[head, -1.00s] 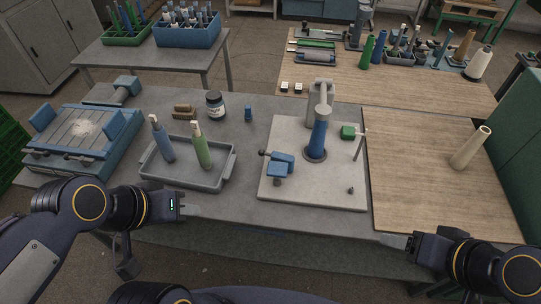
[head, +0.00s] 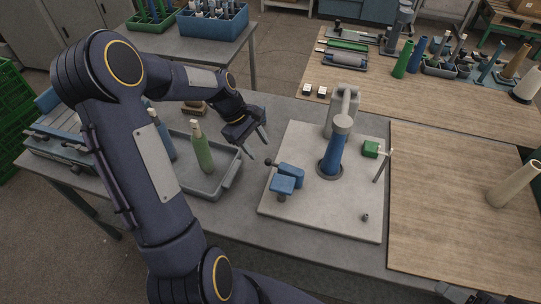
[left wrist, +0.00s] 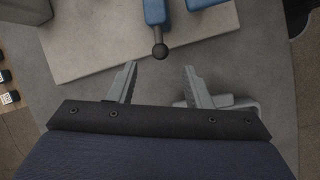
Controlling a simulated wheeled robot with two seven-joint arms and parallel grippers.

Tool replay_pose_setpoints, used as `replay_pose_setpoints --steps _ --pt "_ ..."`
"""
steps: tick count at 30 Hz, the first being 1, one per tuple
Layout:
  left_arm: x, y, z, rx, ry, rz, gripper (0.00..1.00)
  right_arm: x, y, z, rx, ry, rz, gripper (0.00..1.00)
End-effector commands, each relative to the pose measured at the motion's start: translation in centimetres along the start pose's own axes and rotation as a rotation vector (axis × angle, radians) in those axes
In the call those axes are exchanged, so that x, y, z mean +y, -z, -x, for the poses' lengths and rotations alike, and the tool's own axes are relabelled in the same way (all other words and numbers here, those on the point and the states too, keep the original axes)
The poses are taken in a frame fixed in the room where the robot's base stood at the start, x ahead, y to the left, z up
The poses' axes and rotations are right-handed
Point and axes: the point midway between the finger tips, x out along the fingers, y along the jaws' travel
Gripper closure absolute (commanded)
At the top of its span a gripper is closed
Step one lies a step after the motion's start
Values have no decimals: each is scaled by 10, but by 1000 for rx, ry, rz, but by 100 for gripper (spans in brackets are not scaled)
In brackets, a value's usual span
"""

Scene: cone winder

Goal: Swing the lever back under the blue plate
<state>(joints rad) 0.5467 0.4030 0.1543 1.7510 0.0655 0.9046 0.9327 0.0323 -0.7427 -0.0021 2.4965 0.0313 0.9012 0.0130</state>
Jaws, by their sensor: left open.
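The lever (head: 291,172) is a blue bar with a dark ball knob (head: 267,161) on a short rod at its left end. It lies beside the blue plate (head: 281,185), on the plate's back side; whether they overlap is unclear. Both stand on the pale base plate (head: 325,215). My left gripper (head: 258,148) is open and empty, just left of the knob. In the left wrist view the knob (left wrist: 160,50) is just beyond the gap between the open fingertips (left wrist: 160,67). A bit of my right gripper (head: 458,292) shows at the bottom right edge, its fingers unclear.
A blue cone (head: 335,152) stands near a grey post on the base plate, with a green block (head: 371,149) to its right. A grey tray (head: 226,180) holding a green cone (head: 202,150) is close under my left arm.

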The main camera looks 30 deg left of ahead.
Motion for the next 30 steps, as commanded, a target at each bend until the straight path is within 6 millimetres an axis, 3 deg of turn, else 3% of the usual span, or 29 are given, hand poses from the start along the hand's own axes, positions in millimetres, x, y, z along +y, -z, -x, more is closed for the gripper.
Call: replay_pose_setpoints --steps 9,21,30 --pt "-1 -1 -48 -3 4 -2 55 -2 2 4 0 0 0 37" --pt "0 -1 -57 0 0 -3 55 -2 2 4 0 0 0 37" --pt "0 -1 -57 0 1 -3 94 -2 2 4 0 0 0 37"
